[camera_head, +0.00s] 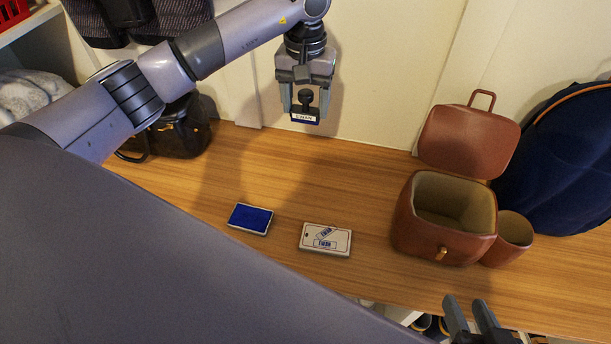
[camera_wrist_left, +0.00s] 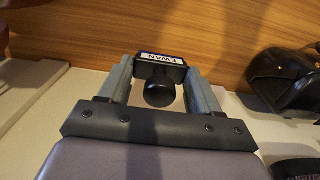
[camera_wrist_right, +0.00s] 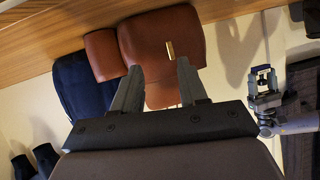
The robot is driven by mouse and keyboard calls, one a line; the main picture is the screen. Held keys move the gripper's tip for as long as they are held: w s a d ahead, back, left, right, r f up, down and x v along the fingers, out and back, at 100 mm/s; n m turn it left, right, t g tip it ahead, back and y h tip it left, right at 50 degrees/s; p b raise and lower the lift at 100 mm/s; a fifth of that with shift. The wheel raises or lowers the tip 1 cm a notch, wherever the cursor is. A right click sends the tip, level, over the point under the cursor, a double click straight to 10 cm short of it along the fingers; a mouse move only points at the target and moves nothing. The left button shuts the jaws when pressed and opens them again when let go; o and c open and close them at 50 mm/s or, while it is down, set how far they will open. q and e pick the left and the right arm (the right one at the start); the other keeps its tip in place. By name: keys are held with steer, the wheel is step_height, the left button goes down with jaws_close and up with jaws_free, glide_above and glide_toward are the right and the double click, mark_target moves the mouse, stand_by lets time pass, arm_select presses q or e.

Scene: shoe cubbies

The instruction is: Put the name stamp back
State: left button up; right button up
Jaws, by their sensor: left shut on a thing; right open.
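The name stamp (camera_head: 305,115) has a black round knob and a white label reading EWAN. My left gripper (camera_head: 306,98) is shut on it and holds it in the air above the back of the wooden bench. The stamp (camera_wrist_left: 160,65) also shows between the fingers in the left wrist view. A blue ink pad (camera_head: 250,218) lies on the bench. My right gripper (camera_head: 472,312) is open and empty near the front edge.
A small brown cup (camera_head: 508,238) stands against the case's right side. A dark blue backpack (camera_head: 575,160) is at the far right and a black bag (camera_head: 178,135) at the back left. The bench between the tag and the wall is clear.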

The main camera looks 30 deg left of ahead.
arm_select(q)
step_height(320, 180, down, 15)
steer(key=b, duration=0.3)
steer(key=shift+f+b, duration=0.15)
steer(key=shift+b, duration=0.25)
step_height(320, 180, down, 4)
steer(key=shift+r+b, duration=0.2)
steer(key=shift+b, duration=0.4)
steer(key=shift+f, duration=0.35)
steer(key=o, duration=0.9)
steer(key=shift+c, duration=0.2)
arm_select(e)
steer(key=a+y, duration=0.2)
steer(key=w+a+f, duration=0.1)
steer(key=a, duration=0.1)
steer(key=shift+m+y, duration=0.4)
